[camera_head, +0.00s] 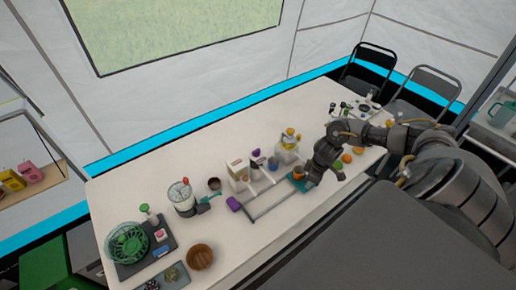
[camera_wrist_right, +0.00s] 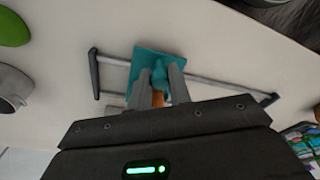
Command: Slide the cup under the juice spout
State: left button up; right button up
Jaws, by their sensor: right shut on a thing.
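An orange-brown cup (camera_head: 299,174) stands at the teal square plate (camera_head: 301,184) on the sliding rail, in front of the juicer (camera_head: 288,151) with its yellow top. My right gripper (camera_head: 312,178) is low beside the plate, its fingertips partly hidden in the head view. In the wrist view the right gripper (camera_wrist_right: 159,72) is shut, with an orange-brown piece (camera_wrist_right: 158,98) of the cup and a rounded teal part between its fingers. The teal plate (camera_wrist_right: 150,58) lies beyond the fingertips. The spout is too small to make out. My left gripper is not in view.
The rail (camera_head: 272,203) runs along the table front. A purple block (camera_head: 233,203), a blue cup (camera_head: 273,163) and a white stand (camera_head: 238,170) are to the left. Oranges (camera_head: 347,157) lie right of my gripper. A wooden bowl (camera_head: 200,257) and green basket (camera_head: 127,243) are further left.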

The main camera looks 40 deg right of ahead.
jog(key=shift+s+d+b, duration=0.1)
jog(key=shift+d+b, duration=0.45)
jog(key=shift+d, duration=1.55)
jog(key=o, duration=0.8)
jog(key=shift+c, duration=0.2)
jog(key=shift+r, duration=0.1)
notch_tip(320, 180, up, 7)
jog(key=p, duration=0.7)
jog(key=shift+p, duration=0.4)
